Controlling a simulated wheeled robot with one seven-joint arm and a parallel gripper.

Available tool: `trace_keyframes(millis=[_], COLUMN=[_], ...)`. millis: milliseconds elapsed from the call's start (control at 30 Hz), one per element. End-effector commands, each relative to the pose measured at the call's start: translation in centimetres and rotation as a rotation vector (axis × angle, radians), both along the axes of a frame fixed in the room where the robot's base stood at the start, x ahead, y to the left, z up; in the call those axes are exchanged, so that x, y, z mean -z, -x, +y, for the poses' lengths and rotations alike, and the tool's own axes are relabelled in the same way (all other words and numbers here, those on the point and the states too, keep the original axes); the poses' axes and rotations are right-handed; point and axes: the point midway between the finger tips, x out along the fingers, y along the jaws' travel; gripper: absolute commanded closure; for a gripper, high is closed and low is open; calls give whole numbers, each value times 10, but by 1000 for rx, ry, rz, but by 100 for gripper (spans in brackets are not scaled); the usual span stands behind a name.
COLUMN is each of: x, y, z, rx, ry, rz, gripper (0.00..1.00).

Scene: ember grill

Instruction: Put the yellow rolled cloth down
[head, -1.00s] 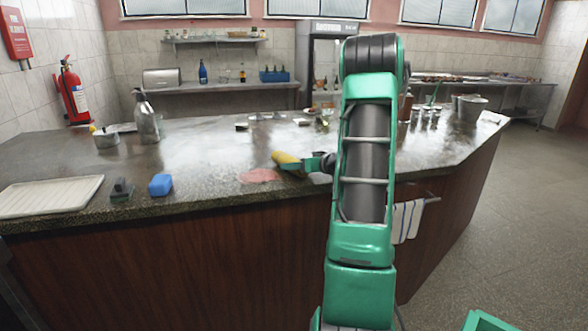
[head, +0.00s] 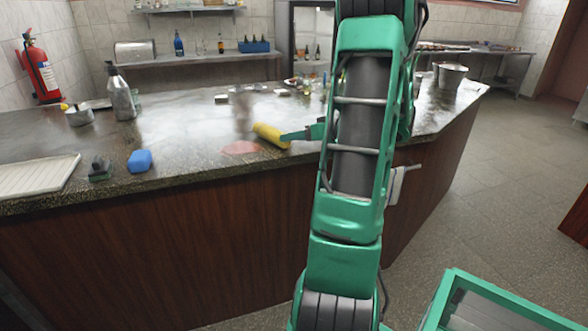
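The yellow rolled cloth (head: 268,135) is in the middle of the head view, near the front of the dark stone counter (head: 190,135). It is tilted in the picture, just right of and behind a pink patch (head: 241,147) on the counter. My gripper (head: 288,136) reaches in from the right, and its green finger meets the cloth's right end. The small size and my arm in front hide the far finger, so I cannot tell whether the grip is closed. I also cannot tell whether the cloth touches the counter.
A blue sponge (head: 139,161), a dark green block (head: 100,169) and a white tray (head: 38,176) lie on the left. A metal bottle (head: 122,97) and a small metal pot (head: 79,116) stand behind. The counter between sponge and pink patch is clear.

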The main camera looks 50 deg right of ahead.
Motion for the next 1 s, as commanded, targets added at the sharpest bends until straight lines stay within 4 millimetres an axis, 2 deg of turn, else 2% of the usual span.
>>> trace_keyframes(millis=[100, 233, 367, 500, 567, 700, 800, 900, 1000], x=[4, 16, 25, 30, 30, 28, 26, 24, 22], y=[-10, -4, 22, 63, 85, 140, 177, 207, 226], z=[49, 110, 164, 210, 227, 260, 276, 286, 290], rx=[-64, -113, -122, -90, -64, 22, 92, 154, 198], ry=[-17, -44, -70, -91, -99, -123, -141, -158, -172], rz=[119, 310, 501, 691, 767, 925, 1014, 1075, 1112], gripper=[42, 42, 42, 42, 42, 42, 42, 42, 42])
